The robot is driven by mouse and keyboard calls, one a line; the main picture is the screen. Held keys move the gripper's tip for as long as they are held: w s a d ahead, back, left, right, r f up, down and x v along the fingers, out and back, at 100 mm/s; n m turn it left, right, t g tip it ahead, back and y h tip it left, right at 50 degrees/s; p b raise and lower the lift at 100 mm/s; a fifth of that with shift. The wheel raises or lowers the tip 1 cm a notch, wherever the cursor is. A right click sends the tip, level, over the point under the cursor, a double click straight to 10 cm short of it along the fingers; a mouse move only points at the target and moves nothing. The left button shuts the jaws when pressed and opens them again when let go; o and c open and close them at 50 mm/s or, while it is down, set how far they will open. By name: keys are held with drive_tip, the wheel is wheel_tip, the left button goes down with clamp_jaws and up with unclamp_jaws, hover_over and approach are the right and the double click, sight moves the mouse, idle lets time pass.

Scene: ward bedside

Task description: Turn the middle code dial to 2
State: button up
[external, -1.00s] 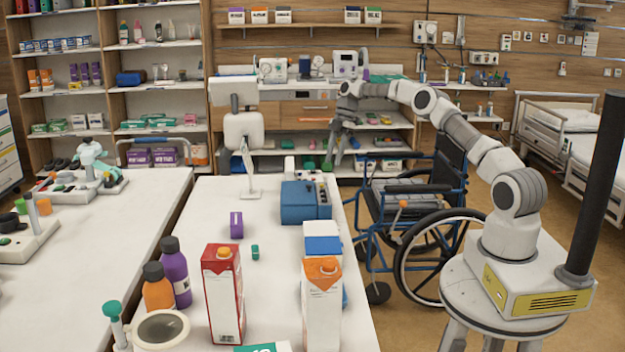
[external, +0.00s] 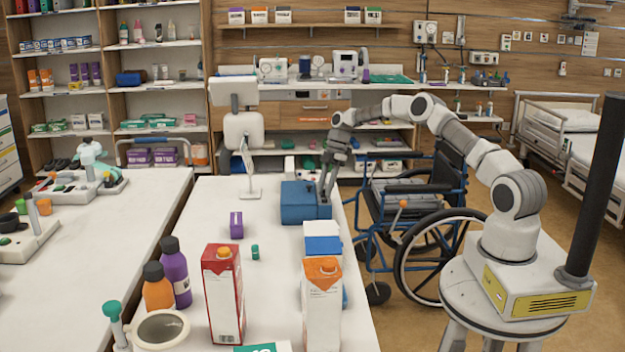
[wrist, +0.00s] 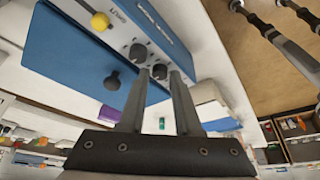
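The blue box (external: 298,204) with a pale dial panel stands on the white table, below my gripper (external: 326,190). In the wrist view the blue box (wrist: 75,62) fills the upper left. Its panel shows two dark round dials, a farther dial (wrist: 138,53) and a nearer dial (wrist: 159,71). I cannot tell which is the middle one, and their numbers are unreadable. My gripper (wrist: 159,76) is open, pointing at the panel. The nearer dial appears between its fingertips, with gaps on both sides; contact cannot be told.
A yellow knob (wrist: 99,21) and a dark knob (wrist: 112,82) stick out of the box. A purple box (external: 236,225), a small green item (external: 255,252) and cartons (external: 322,305) stand nearer the camera. A wheelchair (external: 425,215) is beside the table's right edge.

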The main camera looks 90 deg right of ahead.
clamp_jaws()
drive_tip(key=shift+m+b, duration=0.3)
drive_tip(key=shift+b, duration=0.05)
drive_tip(key=shift+s+f+m+t+h+b, duration=0.15)
drive_tip(key=shift+m+t+h+b, duration=0.2)
drive_tip(key=shift+m+b, duration=0.55)
drive_tip(key=m+b, duration=0.1)
drive_tip(key=m, duration=0.1)
drive_tip(key=m+h+b, duration=0.1)
drive_tip(key=shift+a+m+h, duration=0.2)
drive_tip(key=shift+m+h, duration=0.05)
drive_tip(key=shift+m, duration=0.15)
drive_tip(key=m+b, duration=0.1)
drive_tip(key=m+h+b, duration=0.1)
drive_tip(key=m, duration=0.1)
drive_tip(key=m+h+b, duration=0.1)
drive_tip(key=m, duration=0.1)
drive_tip(key=shift+a, duration=0.25)
drive_tip(key=shift+r+m, duration=0.2)
drive_tip(key=shift+m, duration=0.2)
drive_tip(key=shift+o, duration=0.9)
unclamp_jaws()
